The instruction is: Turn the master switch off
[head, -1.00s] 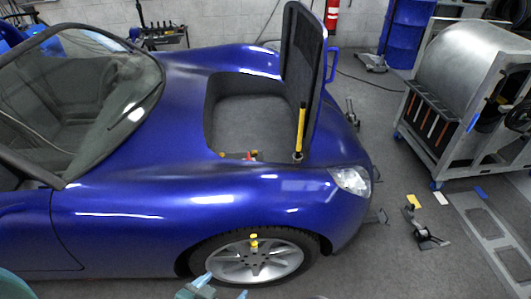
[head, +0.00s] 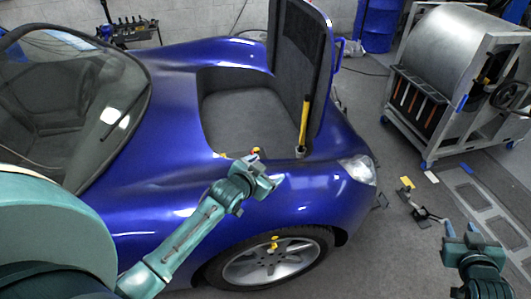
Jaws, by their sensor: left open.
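The small red switch (head: 257,150), with some yellow by it, sits at the near rim of the blue car's open front compartment. I take it to be the master switch; its setting is too small to read. My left gripper (head: 250,178) is over the near fender, just below the switch in the head view. It is open and empty, its fingertips hard to make out; I cannot tell whether it touches anything. My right gripper (head: 460,230) is open and empty above the floor at the lower right, away from the car.
The raised hood (head: 300,65) stands on the compartment's right side, with a yellow strut (head: 304,120) at its near corner. A yellow piece (head: 222,155) lies on the rim left of the switch. A metal drum machine (head: 455,60) stands at right. Small parts (head: 420,210) lie on the floor.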

